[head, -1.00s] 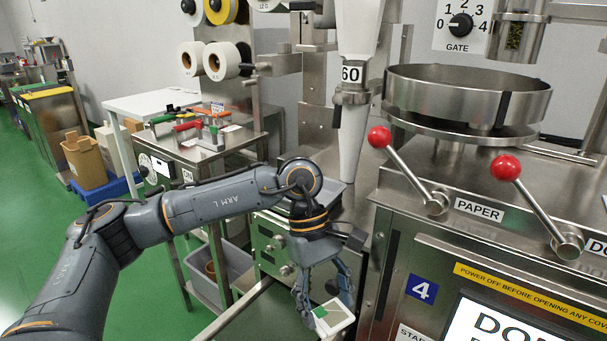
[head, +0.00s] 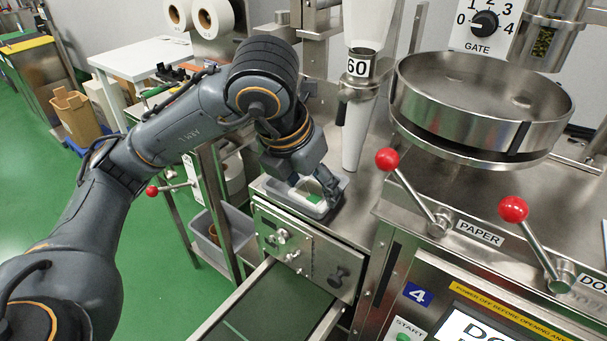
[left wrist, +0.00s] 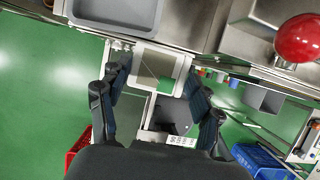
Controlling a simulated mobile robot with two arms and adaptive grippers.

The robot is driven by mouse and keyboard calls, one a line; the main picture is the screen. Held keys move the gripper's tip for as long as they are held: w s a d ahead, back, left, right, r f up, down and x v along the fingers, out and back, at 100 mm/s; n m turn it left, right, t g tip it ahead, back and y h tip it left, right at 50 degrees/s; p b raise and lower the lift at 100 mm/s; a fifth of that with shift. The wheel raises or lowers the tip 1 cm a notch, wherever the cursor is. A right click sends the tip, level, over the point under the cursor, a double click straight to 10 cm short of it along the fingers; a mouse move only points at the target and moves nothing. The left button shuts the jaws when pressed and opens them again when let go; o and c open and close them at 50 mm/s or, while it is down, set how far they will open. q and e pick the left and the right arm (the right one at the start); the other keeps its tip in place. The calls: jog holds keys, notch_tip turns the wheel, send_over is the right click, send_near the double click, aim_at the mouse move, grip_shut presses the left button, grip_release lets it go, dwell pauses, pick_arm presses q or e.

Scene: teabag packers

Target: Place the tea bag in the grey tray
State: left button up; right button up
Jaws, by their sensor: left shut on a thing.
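My left gripper (head: 314,194) is shut on the tea bag (head: 311,206), a pale square with a green tag. In the left wrist view the tea bag (left wrist: 156,74) sits between the two dark fingers (left wrist: 155,84). The grey tray (head: 283,199) stands on the steel counter beside the machine. In the head view the tea bag overlaps the tray, partly hidden by the fingers. In the left wrist view the empty part of the grey tray (left wrist: 115,14) shows at the top, just beyond the bag. My right gripper is not in view.
Red-knobbed levers (head: 513,209) and a round steel pan (head: 480,105) stand to the right. A white cone (head: 356,130) hangs behind the tray. A grey bin (head: 226,233) sits on a lower shelf at left. Below the tray is a control panel (head: 300,250) with knobs.

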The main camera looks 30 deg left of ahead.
pick_arm(q)
jog(key=shift+w+a+r+n, duration=0.15)
jog(key=shift+a+r+n, duration=0.05)
jog(key=shift+r+n, duration=0.15)
jog(key=shift+w+a+f, duration=0.1)
jog(key=shift+w+a, duration=0.1)
jog(key=shift+w, duration=0.05)
jog(key=w+a+f, duration=0.2)
jog(key=w, duration=0.1)
jog(key=w+a+f+p, duration=0.1)
jog(key=w+a+f, duration=0.1)
jog(key=w+f, duration=0.1)
jog(key=w+a+f+p, duration=0.1)
jog(key=w+a+f, duration=0.1)
jog(key=w+f, duration=0.1)
jog(key=shift+w+a+f, duration=0.15)
jog(key=shift+w+a, duration=0.05)
jog(key=shift+w, duration=0.4)
jog(key=shift+w+f, duration=0.15)
jog(key=f, duration=0.1)
jog(key=f+p, duration=0.2)
jog(key=shift+w+a+f, duration=0.3)
jog(key=shift+f, duration=0.25)
jog(key=shift+f, duration=0.1)
